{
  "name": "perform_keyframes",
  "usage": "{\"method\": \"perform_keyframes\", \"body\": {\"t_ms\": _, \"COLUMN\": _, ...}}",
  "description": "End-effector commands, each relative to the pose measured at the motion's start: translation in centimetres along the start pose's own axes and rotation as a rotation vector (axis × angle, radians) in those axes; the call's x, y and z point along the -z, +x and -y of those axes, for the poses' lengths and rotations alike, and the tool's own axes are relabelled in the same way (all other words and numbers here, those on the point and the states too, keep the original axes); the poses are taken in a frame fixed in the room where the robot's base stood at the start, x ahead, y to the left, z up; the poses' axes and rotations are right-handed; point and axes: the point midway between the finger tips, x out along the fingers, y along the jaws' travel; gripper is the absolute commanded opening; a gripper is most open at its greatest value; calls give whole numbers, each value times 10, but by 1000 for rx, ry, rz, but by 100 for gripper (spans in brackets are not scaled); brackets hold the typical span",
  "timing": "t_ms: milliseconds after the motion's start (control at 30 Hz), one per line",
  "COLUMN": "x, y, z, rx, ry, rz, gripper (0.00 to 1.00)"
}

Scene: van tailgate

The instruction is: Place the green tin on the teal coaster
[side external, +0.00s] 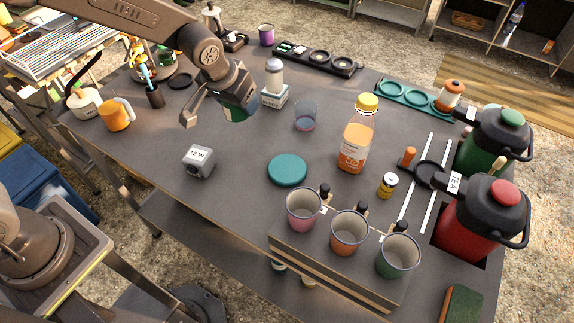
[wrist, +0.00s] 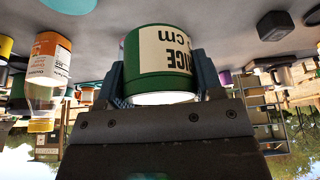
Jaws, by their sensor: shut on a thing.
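My gripper (side external: 222,108) is shut on the green tin (side external: 238,114) and holds it above the table, left of the middle. In the wrist view the green tin (wrist: 131,62) sits between the blue fingers of my gripper (wrist: 160,82), with a cream label whose print is upside down. The teal coaster (side external: 287,170) lies flat and bare on the grey table, to the right of and nearer than the tin. It also shows at the top left of the wrist view (wrist: 70,5). In the side view my gripper hides much of the tin.
A juice bottle (side external: 356,140) stands right of the coaster, and a clear cup (side external: 306,116) behind it. A grey block (side external: 199,161) lies to its left. Several cups stand in a wooden rack (side external: 330,272) in front. A white salt-shaker-like item (side external: 274,85) stands behind the gripper.

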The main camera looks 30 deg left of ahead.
Motion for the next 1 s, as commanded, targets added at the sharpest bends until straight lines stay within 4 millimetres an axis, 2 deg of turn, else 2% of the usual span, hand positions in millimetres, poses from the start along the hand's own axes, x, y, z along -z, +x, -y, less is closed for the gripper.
{"method": "perform_keyframes", "body": {"t_ms": 167, "x": -5, "y": 7, "z": -26, "rx": -14, "ry": 37, "rz": 0, "gripper": 35}}
{"method": "perform_keyframes", "body": {"t_ms": 500, "x": -22, "y": 48, "z": -98, "rx": -13, "ry": 35, "rz": 0, "gripper": 35}}
{"method": "perform_keyframes", "body": {"t_ms": 600, "x": -25, "y": 56, "z": -114, "rx": -13, "ry": 33, "rz": -1, "gripper": 35}}
{"method": "perform_keyframes", "body": {"t_ms": 700, "x": -27, "y": 61, "z": -122, "rx": -12, "ry": 31, "rz": -2, "gripper": 35}}
{"method": "perform_keyframes", "body": {"t_ms": 867, "x": -30, "y": 68, "z": -126, "rx": -10, "ry": 29, "rz": 0, "gripper": 35}}
{"method": "perform_keyframes", "body": {"t_ms": 1000, "x": -37, "y": 85, "z": -125, "rx": -10, "ry": 30, "rz": 2, "gripper": 35}}
